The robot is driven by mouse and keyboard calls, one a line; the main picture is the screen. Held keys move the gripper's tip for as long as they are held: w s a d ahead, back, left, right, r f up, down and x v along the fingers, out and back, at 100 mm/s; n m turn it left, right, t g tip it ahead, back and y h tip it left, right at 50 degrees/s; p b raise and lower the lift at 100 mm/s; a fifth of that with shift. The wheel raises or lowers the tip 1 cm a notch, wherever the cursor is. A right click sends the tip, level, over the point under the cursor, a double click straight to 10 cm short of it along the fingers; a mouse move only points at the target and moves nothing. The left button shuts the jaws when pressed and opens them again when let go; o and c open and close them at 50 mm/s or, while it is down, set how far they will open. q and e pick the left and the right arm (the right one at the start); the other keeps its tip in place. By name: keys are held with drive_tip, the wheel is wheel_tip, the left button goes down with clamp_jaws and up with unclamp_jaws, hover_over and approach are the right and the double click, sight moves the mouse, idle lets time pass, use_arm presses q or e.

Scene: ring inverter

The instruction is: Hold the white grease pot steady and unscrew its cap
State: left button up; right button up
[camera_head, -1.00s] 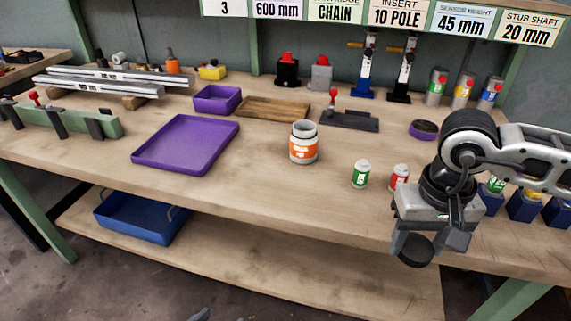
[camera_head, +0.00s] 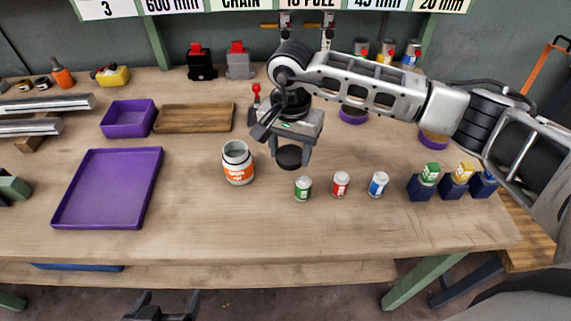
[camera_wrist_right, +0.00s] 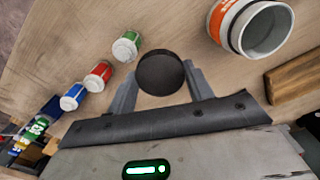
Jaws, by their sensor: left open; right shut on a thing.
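The white grease pot (camera_head: 237,163) with an orange label stands upright on the workbench, its mouth open and no cap on it. It also shows at the top right of the right wrist view (camera_wrist_right: 232,22). My right gripper (camera_head: 291,150) is shut on the black round cap (camera_head: 288,158), which also shows between its fingers in the right wrist view (camera_wrist_right: 160,73). The cap is held to the right of the pot and apart from it. My left gripper (camera_head: 165,303) is open and empty at the bottom edge, in front of the bench and away from the pot.
Green (camera_head: 303,189), red (camera_head: 340,184) and blue (camera_head: 378,184) small pots stand right of the grease pot. A purple tray (camera_head: 108,190) lies to its left, with a purple bin (camera_head: 128,118) and wooden tray (camera_head: 195,118) behind. The front of the bench is clear.

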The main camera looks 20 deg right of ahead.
sight(289, 181)
wheel_tip(289, 181, down, 6)
drive_tip(key=shift+f+p, duration=0.2)
drive_tip(key=shift+p, duration=0.25)
drive_tip(key=shift+f, duration=0.3)
